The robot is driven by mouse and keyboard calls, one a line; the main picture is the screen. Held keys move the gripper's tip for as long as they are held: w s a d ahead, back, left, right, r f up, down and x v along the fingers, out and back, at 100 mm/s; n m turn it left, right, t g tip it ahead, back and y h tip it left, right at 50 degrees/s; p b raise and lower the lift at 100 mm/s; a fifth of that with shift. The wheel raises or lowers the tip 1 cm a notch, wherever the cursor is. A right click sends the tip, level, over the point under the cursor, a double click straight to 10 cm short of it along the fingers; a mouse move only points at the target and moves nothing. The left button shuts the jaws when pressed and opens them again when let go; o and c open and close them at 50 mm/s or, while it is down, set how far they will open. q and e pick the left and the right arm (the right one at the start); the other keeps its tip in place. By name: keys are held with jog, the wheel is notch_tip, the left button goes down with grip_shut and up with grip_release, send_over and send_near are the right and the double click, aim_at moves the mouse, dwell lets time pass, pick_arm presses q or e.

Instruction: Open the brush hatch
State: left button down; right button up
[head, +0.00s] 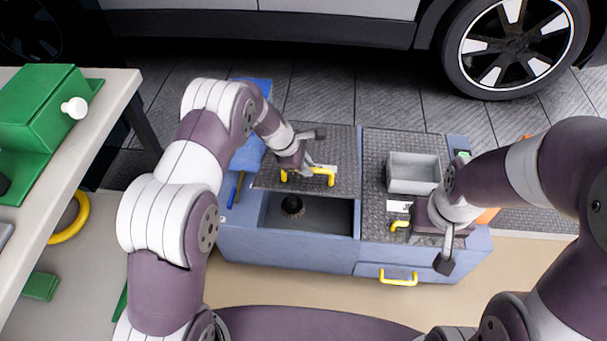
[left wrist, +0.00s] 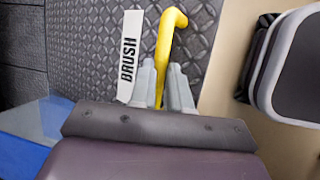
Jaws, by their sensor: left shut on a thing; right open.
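The brush hatch (head: 335,150), a dark tread-plate lid, stands partly open on the blue-grey cabinet; I cannot tell whether it is tilted or slid. Its yellow handle (head: 322,177) is near the front edge. In the left wrist view the handle (left wrist: 168,40) lies beside a white BRUSH label (left wrist: 129,58). My left gripper (head: 300,170) is shut on this handle; its fingers (left wrist: 166,85) sit on both sides of the bar. A dark round brush (head: 292,206) shows in the open compartment. My right gripper (head: 432,240) is open over the right lid's front part.
The right lid (head: 375,160) is closed, with a grey bin (head: 413,173) on it and a yellow handle (head: 400,225). A drawer handle (head: 398,277) is on the cabinet front. A bench with a green box (head: 40,110) stands left. A car wheel (head: 515,45) is behind.

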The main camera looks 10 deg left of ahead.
pick_arm(q)
jog(key=w+r+p, duration=0.5)
jog(key=w+r, duration=0.2)
jog(key=r, duration=0.1)
pick_arm(e)
notch_tip(320, 180, up, 7)
pick_arm(q)
jog(key=c, duration=1.4)
grip_release()
jog(key=shift+c, duration=0.2)
jog(key=o, duration=0.3)
jog(key=shift+w+f, duration=0.1)
jog(key=shift+o, duration=0.2)
jog(key=p+v, duration=0.2)
jog(key=v, duration=1)
jog(key=shift+r+p, duration=0.25)
jog(key=shift+p, duration=0.05)
pick_arm(e)
jog(key=shift+w+r, duration=0.2)
jog(key=shift+r, duration=0.95)
